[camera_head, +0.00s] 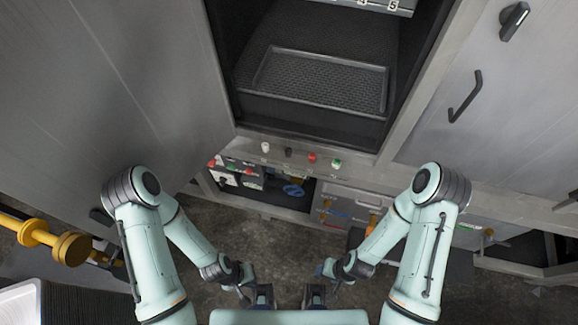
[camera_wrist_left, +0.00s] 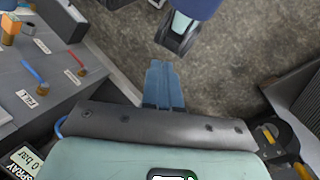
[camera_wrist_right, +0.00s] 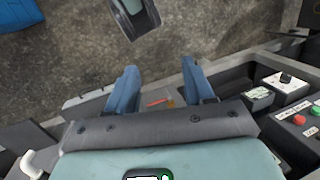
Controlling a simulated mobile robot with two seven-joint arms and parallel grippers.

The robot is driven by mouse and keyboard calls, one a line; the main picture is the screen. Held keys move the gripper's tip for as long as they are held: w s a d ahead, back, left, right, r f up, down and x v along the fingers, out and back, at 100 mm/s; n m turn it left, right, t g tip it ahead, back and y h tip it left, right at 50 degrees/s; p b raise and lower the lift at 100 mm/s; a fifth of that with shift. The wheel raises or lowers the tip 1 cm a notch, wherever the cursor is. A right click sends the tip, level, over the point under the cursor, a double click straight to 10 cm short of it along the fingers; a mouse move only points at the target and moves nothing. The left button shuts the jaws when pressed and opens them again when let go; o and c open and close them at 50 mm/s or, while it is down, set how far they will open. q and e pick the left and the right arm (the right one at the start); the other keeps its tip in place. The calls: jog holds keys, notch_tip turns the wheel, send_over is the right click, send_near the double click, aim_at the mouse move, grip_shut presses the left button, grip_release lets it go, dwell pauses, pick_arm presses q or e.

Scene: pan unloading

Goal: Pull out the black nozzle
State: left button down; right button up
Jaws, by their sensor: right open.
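The black nozzle (camera_head: 289,152) appears as a small dark piece in the row on the ledge below the oven opening. It sits between a white piece (camera_head: 265,147) and a red piece (camera_head: 312,157). My left gripper (camera_head: 263,297) is low in the middle of the head view, well apart from that row. Its blue fingers are together and empty in the left wrist view (camera_wrist_left: 163,85). My right gripper (camera_head: 316,296) is beside it, also away from the row. Its fingers are spread and empty in the right wrist view (camera_wrist_right: 157,85). I cannot make out the black nozzle in either wrist view.
A green piece (camera_head: 336,163) ends the row. The open oven holds a mesh tray (camera_head: 318,80). A large metal door (camera_head: 110,70) stands at the left. Below the ledge is a control panel (camera_head: 238,173). A yellow pipe fitting (camera_head: 70,248) is at the left. The floor (camera_head: 285,230) between my arms is bare.

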jog(key=w+a+f+n+t+h+b, duration=0.2)
jog(key=w+t+b, duration=0.25)
jog(key=w, duration=0.45)
jog(key=n+t+h+b, duration=0.1)
jog(key=n+t+b, duration=0.1)
jog(key=t+b, duration=1.05)
send_near(289, 153)
jog(key=shift+t, duration=0.5)
jog(key=w, duration=0.7)
jog(key=w+f, duration=0.1)
jog(key=w, duration=0.3)
jog(key=shift+a, duration=0.1)
pick_arm(q)
jog(key=w+a+f+t, duration=0.1)
jog(key=w+f, duration=0.2)
jog(key=f, duration=0.5)
jog(key=w+a+f+t+y, duration=0.1)
jog(key=w+f, duration=0.3)
jog(key=f, duration=0.5)
jog(key=shift+a+f+n+t, duration=0.3)
jog(key=shift+a+n+t, duration=0.1)
jog(key=shift+a+t, duration=0.3)
pick_arm(e)
grip_shut()
